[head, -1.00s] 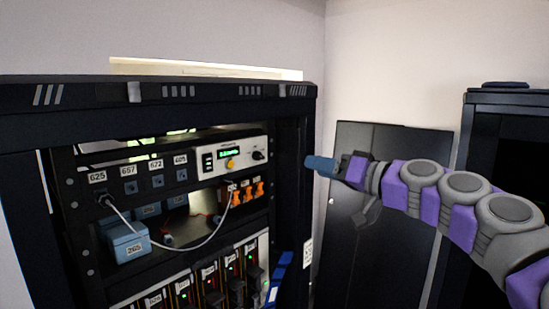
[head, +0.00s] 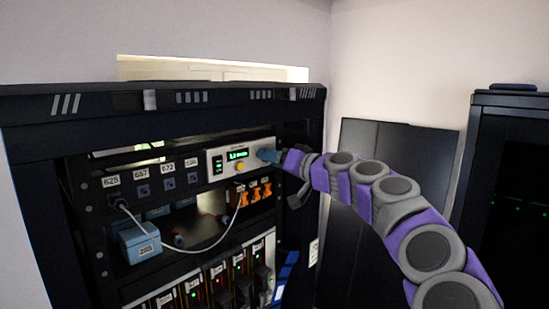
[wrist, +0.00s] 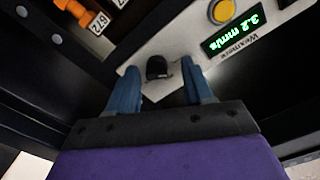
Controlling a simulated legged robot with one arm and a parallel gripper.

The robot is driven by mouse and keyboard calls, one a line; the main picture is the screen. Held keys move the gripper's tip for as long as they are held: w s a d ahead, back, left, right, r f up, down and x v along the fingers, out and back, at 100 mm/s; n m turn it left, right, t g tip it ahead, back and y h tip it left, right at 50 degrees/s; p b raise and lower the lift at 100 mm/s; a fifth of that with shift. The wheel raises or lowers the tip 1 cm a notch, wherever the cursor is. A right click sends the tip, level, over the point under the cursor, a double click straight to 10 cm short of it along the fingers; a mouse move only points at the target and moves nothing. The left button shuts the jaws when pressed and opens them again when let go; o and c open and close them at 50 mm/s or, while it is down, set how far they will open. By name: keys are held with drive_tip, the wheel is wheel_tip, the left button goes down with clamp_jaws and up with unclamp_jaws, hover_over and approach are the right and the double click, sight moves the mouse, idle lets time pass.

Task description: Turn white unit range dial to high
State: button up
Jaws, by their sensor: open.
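The white unit (head: 218,161) is mounted in the black rack, with a green display (head: 237,155) and a yellow button (head: 239,167). In the wrist view the white unit (wrist: 185,45) appears turned over, its display reading about 3.2 mm/s. Its black range dial (wrist: 157,68) lies between and just beyond the blue fingertips of my gripper (wrist: 161,75). The fingers are open on either side of the dial; I cannot tell whether they touch it. In the head view my gripper (head: 268,155) covers the dial at the unit's right end. The dial's markings are not readable.
Orange switches (head: 254,193) sit just below the unit; one also shows in the wrist view (wrist: 80,12). A grey cable (head: 200,249) runs from the port labelled 625. A blue box (head: 138,243) stands lower left. The rack's right post (head: 309,170) is close to my arm.

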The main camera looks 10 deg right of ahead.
drive_tip(key=shift+w+a, duration=0.1)
drive_tip(key=shift+a, duration=0.15)
drive_tip(key=shift+d, duration=0.85)
drive_tip(key=c, duration=0.3)
drive_tip(key=shift+c, duration=0.9)
drive_tip(key=shift+a, duration=0.3)
drive_tip(key=c, duration=0.3)
clamp_jaws()
